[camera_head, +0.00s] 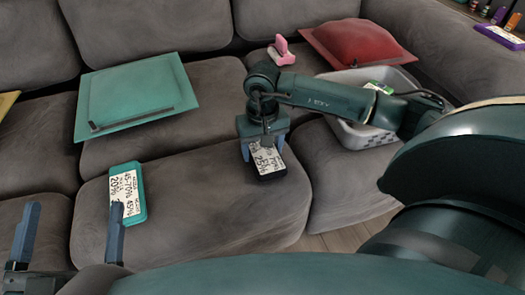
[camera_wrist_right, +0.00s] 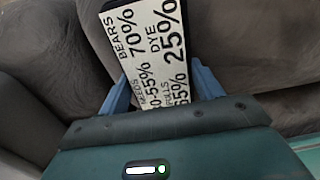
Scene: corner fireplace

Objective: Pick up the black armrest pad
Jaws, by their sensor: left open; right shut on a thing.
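The black armrest pad (camera_head: 270,174) has a white label with black print on its face. It is at the front of the middle sofa seat, in my right gripper (camera_head: 264,143). In the right wrist view the pad (camera_wrist_right: 150,45) lies between the two blue fingers of my right gripper (camera_wrist_right: 161,78), which is shut on it. I cannot tell if the pad touches the seat. My left gripper (camera_head: 71,208) is open and empty at the lower left, near the sofa's front.
A teal labelled pad (camera_head: 139,203) lies on the seat beside my left gripper. A green cushion (camera_head: 135,88), a red cushion (camera_head: 355,42), a pink-and-white item (camera_head: 281,50) and a grey basket (camera_head: 359,139) are also on the sofa. Bare seat lies left of the black pad.

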